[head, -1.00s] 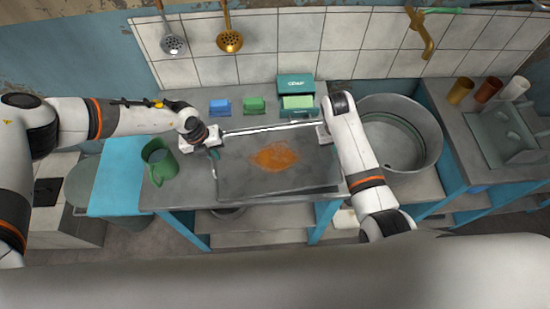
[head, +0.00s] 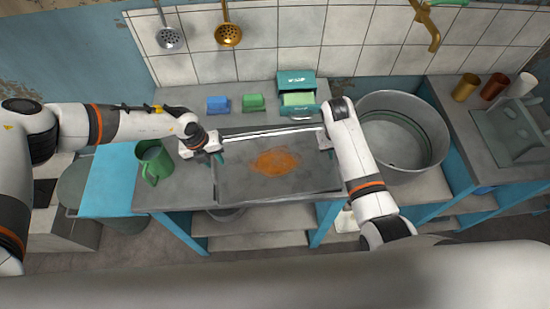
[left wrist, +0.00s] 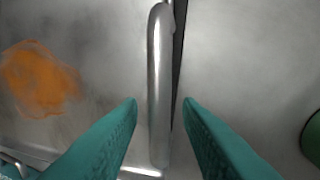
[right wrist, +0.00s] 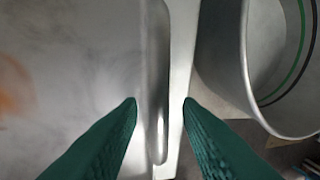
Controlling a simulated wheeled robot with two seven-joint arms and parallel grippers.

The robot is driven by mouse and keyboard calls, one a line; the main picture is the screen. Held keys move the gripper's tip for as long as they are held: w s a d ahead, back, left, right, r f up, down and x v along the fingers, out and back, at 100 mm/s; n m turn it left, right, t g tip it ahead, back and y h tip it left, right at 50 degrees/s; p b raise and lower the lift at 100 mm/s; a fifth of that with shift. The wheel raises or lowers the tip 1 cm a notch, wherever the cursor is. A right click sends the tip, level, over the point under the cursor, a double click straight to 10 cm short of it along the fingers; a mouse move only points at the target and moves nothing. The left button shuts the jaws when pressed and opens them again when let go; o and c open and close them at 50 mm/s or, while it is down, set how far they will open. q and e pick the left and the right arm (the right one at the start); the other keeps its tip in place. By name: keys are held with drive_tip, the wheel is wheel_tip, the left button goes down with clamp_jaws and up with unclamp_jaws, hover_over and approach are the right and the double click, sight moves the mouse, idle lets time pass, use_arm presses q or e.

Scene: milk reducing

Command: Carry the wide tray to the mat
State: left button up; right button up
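The wide tray (head: 235,182) is a grey metal sheet with an orange stain in its middle, lying on the grey worktop in the head view. Its left handle (left wrist: 160,75) stands between the spread fingers of my left gripper (left wrist: 160,102); there are gaps on both sides. My left gripper (head: 217,157) is at the tray's left edge in the head view. My right gripper (right wrist: 160,102) is open, with the tray's right handle (right wrist: 158,110) between its fingers. In the head view it is partly hidden by my forearm. I cannot clearly identify the mat; a light blue flat surface (head: 108,182) lies at the left.
A green mug (head: 152,163) stands left of the tray. A large metal pot (head: 405,100) is close on the right. Blue (head: 217,104) and green (head: 253,102) blocks and a teal box (head: 296,80) stand behind. A tap (head: 428,25) and cups are further right.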

use_arm(q)
drive_tip(key=shift+r, duration=0.1)
drive_tip(key=shift+w+a+r, duration=0.1)
drive_tip(key=shift+r, duration=0.1)
use_arm(e)
drive_tip(key=shift+r, duration=0.2)
use_arm(q)
wheel_tip(320, 180, up, 11)
drive_tip(key=a, duration=0.2)
drive_tip(key=shift+s, duration=0.2)
use_arm(e)
wheel_tip(320, 180, up, 11)
drive_tip(key=a, duration=0.2)
drive_tip(key=shift+a+r, duration=0.2)
use_arm(q)
drive_tip(key=shift+a, duration=0.1)
use_arm(e)
drive_tip(key=shift+s, duration=0.1)
